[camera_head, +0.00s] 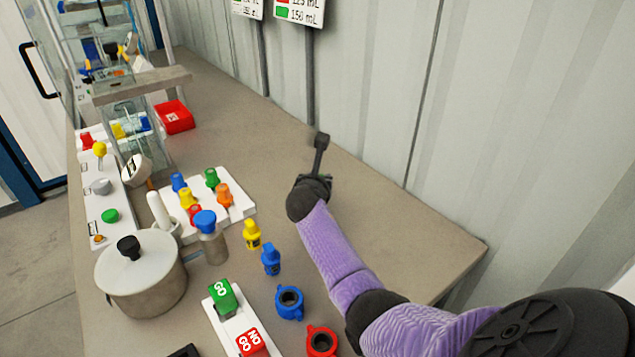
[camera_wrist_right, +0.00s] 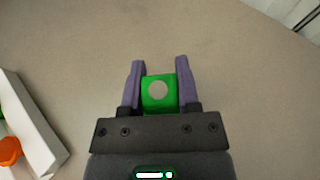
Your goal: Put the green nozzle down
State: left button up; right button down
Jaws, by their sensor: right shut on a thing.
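The green nozzle (camera_wrist_right: 159,98) is between the two purple fingers of my right gripper (camera_wrist_right: 158,72) in the right wrist view, with a pale round spot on its face. The gripper is shut on it, above bare table top. In the head view my right gripper (camera_head: 312,184) is over the back part of the table, right of the white rack (camera_head: 240,209). The nozzle is hidden there, and I cannot tell its height. Another green piece (camera_head: 211,177) stands in the rack. My left gripper is not in view.
Blue, yellow, red and orange pieces also stand in the rack. Yellow (camera_head: 251,235) and blue (camera_head: 271,260) bottles, a blue ring (camera_head: 289,302), a red ring (camera_head: 321,341) and a pot (camera_head: 145,285) stand nearer. Table right of the arm (camera_head: 420,225) is clear.

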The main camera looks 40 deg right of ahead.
jog(key=shift+f, duration=0.1)
jog(key=c, duration=0.7)
grip_release()
jog(key=o, duration=0.4)
